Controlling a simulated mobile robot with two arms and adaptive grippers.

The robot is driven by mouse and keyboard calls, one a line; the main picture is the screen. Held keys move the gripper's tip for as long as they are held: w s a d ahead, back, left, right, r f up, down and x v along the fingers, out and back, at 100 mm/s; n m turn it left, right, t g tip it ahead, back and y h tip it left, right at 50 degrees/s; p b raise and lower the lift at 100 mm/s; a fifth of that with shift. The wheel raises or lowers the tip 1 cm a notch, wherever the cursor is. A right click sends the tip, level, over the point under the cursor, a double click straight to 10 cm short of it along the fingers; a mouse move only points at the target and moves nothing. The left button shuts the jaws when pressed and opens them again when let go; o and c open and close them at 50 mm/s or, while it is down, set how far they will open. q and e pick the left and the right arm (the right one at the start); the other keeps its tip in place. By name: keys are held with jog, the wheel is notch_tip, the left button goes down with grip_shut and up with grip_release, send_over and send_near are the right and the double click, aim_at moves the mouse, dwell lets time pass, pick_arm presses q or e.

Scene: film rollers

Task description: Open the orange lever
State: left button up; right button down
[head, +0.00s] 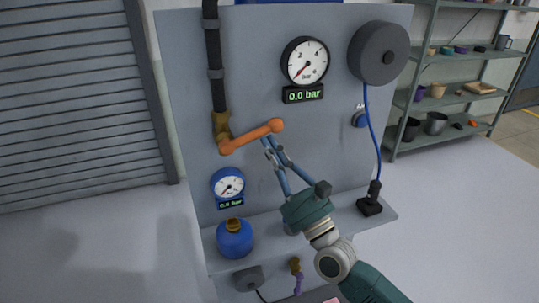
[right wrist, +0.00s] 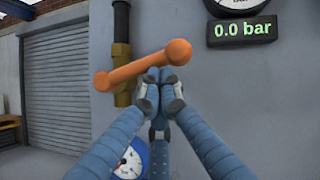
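The orange lever (head: 251,136) is a rod with rounded ends, mounted at a brass valve on the dark vertical pipe of the grey panel. In the head view it slopes up to the right. My right gripper (head: 270,143) is just under the lever's right half, with blue fingers pointing up at it. In the right wrist view the lever (right wrist: 143,66) crosses above the fingertips (right wrist: 159,88), which are together with nothing visible between them. They look very close to the lever; contact cannot be told. My left gripper is not in view.
The panel (head: 335,120) carries a gauge (head: 305,61) with a 0.0 bar display and a smaller blue gauge (head: 228,184). A blue canister (head: 235,239) and a black joystick-like fitting (head: 370,200) are on its lower ledge. Shelves (head: 450,80) stand at the right.

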notch_tip(320, 180, up, 3)
jog(key=n+g+y, duration=0.1)
jog(key=n, duration=0.1)
jog(key=n+g+y, duration=0.1)
jog(key=n, duration=0.1)
jog(key=shift+n+g+p, duration=0.3)
jog(key=s+a+r+n+g+p, duration=0.1)
jog(key=a+r+n+g+p, duration=0.4)
jog(key=n+p, duration=0.5)
jog(key=shift+s+r+n+g+h+p, duration=0.3)
jog(key=shift+s+r+n+g+p, duration=0.1)
jog(key=shift+r+g+p, duration=0.15)
jog(key=shift+w, duration=0.1)
